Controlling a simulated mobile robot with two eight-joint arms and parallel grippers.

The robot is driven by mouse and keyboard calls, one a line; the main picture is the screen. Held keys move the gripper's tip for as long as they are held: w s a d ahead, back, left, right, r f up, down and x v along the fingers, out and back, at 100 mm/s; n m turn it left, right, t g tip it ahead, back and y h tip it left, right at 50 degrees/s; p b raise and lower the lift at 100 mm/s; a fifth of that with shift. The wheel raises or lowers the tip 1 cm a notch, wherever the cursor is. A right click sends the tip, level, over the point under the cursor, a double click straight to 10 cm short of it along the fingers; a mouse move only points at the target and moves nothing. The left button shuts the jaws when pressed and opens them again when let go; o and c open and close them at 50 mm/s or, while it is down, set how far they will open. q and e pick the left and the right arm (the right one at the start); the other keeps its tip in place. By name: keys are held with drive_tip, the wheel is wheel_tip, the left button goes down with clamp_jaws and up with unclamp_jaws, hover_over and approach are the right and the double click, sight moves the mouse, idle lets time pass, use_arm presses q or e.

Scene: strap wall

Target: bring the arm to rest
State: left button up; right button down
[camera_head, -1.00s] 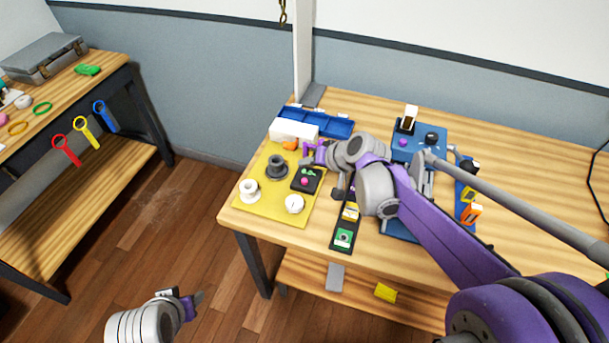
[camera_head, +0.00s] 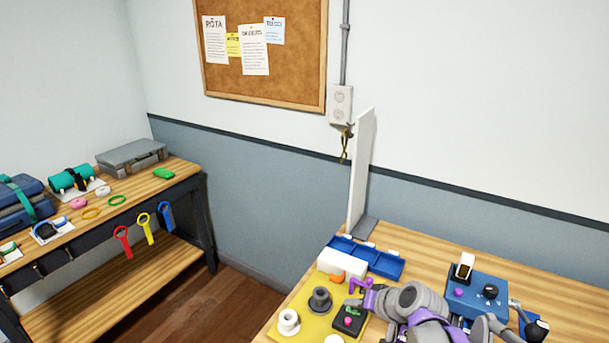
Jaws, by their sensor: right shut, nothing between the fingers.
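My right gripper (camera_head: 356,294), grey with purple parts, is low in the head view over the near part of the right-hand wooden table (camera_head: 565,318). It is shut and empty. Its fingertips are close to a black box with a pink button (camera_head: 348,321) and a grey round knob piece (camera_head: 320,300) on the yellow board (camera_head: 294,338). I cannot tell whether it touches the box. My right arm behind it is partly cut off by the bottom edge. My left gripper is out of view.
A blue tray (camera_head: 386,266) and a white block (camera_head: 341,264) lie just behind the gripper. A white upright panel (camera_head: 360,175) stands at the table's back left. A blue device (camera_head: 486,292) is to the right. Another bench (camera_head: 180,177) with straps and cases stands at left.

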drive_tip(key=s+d+f+n+g+h, duration=0.1)
drive_tip(key=s+f+h, duration=0.1)
drive_tip(key=s, duration=1)
drive_tip(key=s+d+f+n+g+h, duration=0.1)
drive_tip(key=s+f+h, duration=0.1)
drive_tip(key=s, duration=1)
drive_tip(key=shift+s+d+f+n+h, duration=0.3)
drive_tip(key=shift+s+f, duration=0.1)
drive_tip(key=shift+f, duration=0.1)
